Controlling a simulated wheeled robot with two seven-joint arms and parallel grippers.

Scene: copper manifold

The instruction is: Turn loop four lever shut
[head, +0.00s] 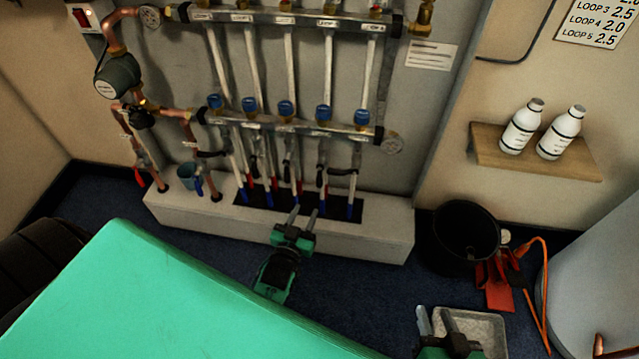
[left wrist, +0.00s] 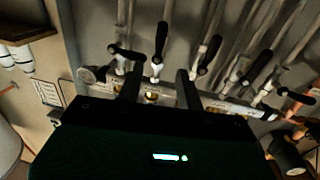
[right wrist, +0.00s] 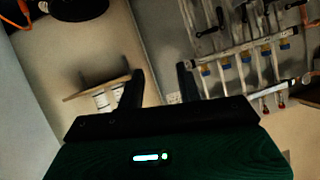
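The loop four lever (head: 319,177) is a black handle under the lower manifold bar, fourth from the left, pointing along its pipe. In the left wrist view, which is turned over, it is the second lever from the left (left wrist: 160,40). It also shows small in the right wrist view (right wrist: 220,15). My left gripper (head: 303,212) is open and empty, in front of the manifold's base and below the levers. In the left wrist view its fingers (left wrist: 158,87) stand apart, with nothing between them. My right gripper (head: 437,318) is open and empty, low at the right.
The loop five lever (head: 343,172) lies crosswise just right of loop four; the loop one lever (head: 210,153) is also crosswise. The loop three lever (head: 287,172) stands close on the left. A black bucket (head: 468,238), a grey tray (head: 484,330) and a bottle shelf (head: 490,155) are at right.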

